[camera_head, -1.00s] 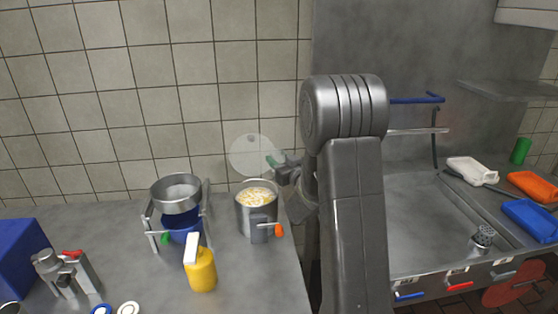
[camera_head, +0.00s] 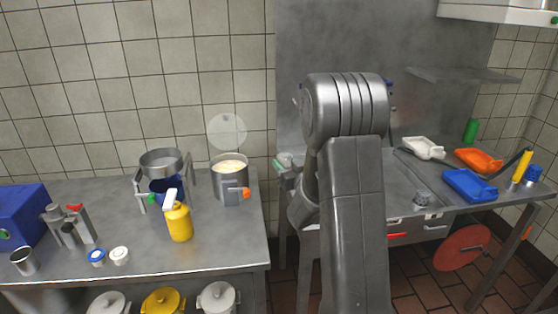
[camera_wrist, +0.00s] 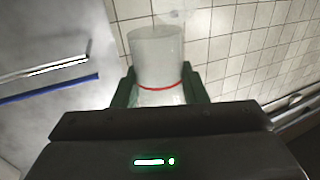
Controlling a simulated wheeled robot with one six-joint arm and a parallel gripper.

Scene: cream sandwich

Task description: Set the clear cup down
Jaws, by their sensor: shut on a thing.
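The clear cup (camera_wrist: 157,58) is a translucent, whitish cylinder with a red line around it. In the wrist view it stands between the two green fingers of my gripper (camera_wrist: 159,80), which is shut on it. In the head view my gripper (camera_head: 288,163) is partly hidden behind my arm, to the right of the counter with the pot. The cup is hard to make out there.
A steel pot (camera_head: 230,190) with pale contents stands on the left counter (camera_head: 215,240). A yellow bottle (camera_head: 179,222), a pan on a stand (camera_head: 161,162) and a press crowd that counter. Coloured trays (camera_head: 470,186) lie on the right counter.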

